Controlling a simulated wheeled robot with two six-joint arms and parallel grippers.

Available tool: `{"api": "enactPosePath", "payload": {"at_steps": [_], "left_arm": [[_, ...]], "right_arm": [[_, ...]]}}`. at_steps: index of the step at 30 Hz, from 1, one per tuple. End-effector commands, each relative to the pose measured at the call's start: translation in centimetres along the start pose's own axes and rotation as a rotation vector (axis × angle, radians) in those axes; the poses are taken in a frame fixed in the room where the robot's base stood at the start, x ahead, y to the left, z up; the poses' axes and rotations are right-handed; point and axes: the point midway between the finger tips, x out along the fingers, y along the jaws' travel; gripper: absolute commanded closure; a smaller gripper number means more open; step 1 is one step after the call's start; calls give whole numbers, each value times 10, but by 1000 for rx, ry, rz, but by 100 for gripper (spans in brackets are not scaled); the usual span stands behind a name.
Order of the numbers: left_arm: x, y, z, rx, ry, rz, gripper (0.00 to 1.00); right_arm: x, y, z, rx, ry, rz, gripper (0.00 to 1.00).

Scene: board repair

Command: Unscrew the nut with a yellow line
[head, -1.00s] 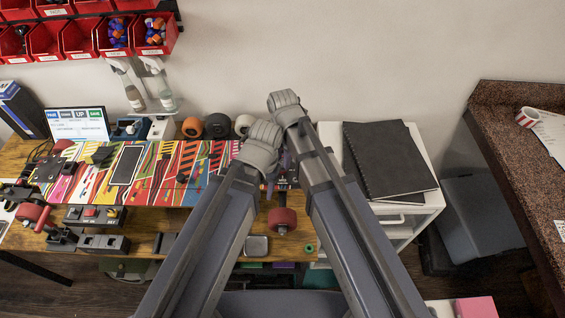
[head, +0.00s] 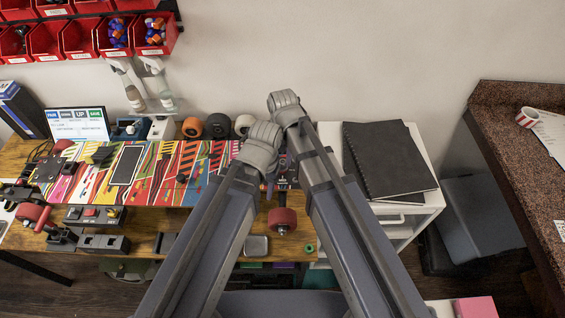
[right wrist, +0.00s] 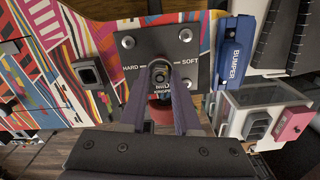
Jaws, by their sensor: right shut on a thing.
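The nut (right wrist: 159,73) sits on the kingpin, between the HARD and SOFT labels of a dark metal plate (right wrist: 184,36) in the right wrist view. Its yellow line cannot be made out clearly. My right gripper (right wrist: 160,74) is shut on the nut, one purple-grey finger on each side. In the head view, my right gripper (head: 270,186) is mostly hidden between the two forearms. My left gripper is hidden behind its own arm. The colourful skateboard deck (head: 165,165) lies across the bench. A red wheel (head: 282,220) shows between my arms.
A blue BUMPER box (right wrist: 237,45) is beside the deck. A white drawer unit (head: 427,180) with black notebooks (head: 388,160) stands right of my arms. Loose wheels (head: 217,125) line the back, and a tool holder (head: 103,243) sits at the front left.

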Motion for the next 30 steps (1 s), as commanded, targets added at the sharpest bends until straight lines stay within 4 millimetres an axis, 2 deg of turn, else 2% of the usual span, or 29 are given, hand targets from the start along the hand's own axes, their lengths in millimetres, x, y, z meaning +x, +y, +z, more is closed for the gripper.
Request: {"api": "enactPosePath", "payload": {"at_steps": [7, 8, 16, 21, 26, 30], "left_arm": [[1, 0, 0, 0, 0, 0, 50], [1, 0, 0, 0, 0, 0, 50], [0, 0, 0, 0, 0, 0, 50], [0, 0, 0, 0, 0, 0, 50], [0, 0, 0, 0, 0, 0, 50], [0, 0, 0, 0, 0, 0, 50]], "right_arm": [[1, 0, -1, -9, 3, -1, 100], [1, 0, -1, -9, 3, -1, 66], [0, 0, -1, -7, 1, 0, 35], [0, 0, 0, -7, 1, 0, 34], [0, 0, 0, -7, 1, 0, 49], [0, 0, 0, -7, 1, 0, 49]]}}
